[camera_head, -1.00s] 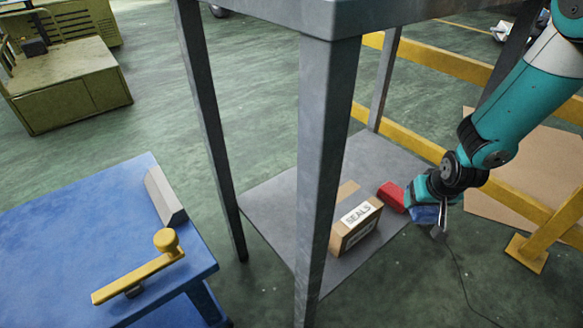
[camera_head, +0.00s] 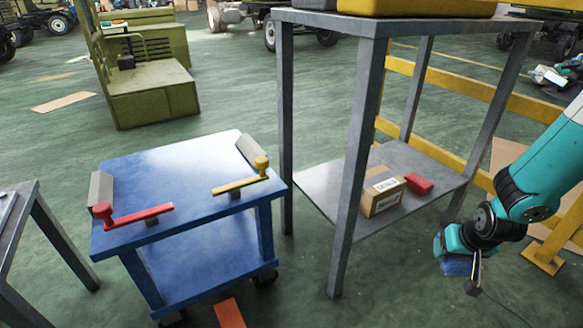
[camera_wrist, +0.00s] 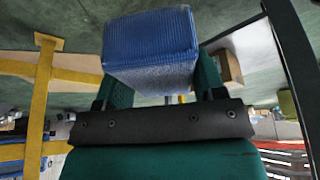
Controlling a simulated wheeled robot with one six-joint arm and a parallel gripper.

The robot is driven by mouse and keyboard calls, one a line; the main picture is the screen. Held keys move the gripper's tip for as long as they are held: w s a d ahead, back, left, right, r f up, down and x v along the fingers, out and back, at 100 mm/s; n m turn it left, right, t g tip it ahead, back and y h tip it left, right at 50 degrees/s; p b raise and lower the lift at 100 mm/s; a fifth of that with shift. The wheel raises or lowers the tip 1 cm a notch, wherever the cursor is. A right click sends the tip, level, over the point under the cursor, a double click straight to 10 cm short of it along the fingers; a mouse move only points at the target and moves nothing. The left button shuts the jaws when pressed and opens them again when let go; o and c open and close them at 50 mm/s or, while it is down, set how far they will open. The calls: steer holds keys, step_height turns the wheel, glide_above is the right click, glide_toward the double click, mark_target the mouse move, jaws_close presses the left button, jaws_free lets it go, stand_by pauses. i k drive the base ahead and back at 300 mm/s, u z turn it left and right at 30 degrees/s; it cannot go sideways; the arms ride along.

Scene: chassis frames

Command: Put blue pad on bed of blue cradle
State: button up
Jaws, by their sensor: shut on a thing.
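My gripper (camera_head: 460,258) is at the right of the head view, shut on the blue pad (camera_head: 455,268). In the wrist view the blue pad (camera_wrist: 150,40) is a ribbed block between the two fingers, held clear of any surface. The blue cradle (camera_head: 180,165) is a wheeled cart at left centre. Its flat blue top bed is bare in the middle. Grey angled rails stand at its two sides, with a red-handled clamp (camera_head: 130,215) and a yellow-handled clamp (camera_head: 240,185) near them. My gripper is well to the right of the cradle, beyond the grey rack.
A grey rack (camera_head: 350,200) stands between my gripper and the cradle. Its lower shelf holds a cardboard box (camera_head: 382,192) and a red block (camera_head: 418,184). A yellow barrier (camera_head: 480,105) runs behind. Another grey table (camera_head: 22,230) is at the left edge. Floor in front is open.

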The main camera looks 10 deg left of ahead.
mark_target(149, 183)
steer(key=u, duration=1.5)
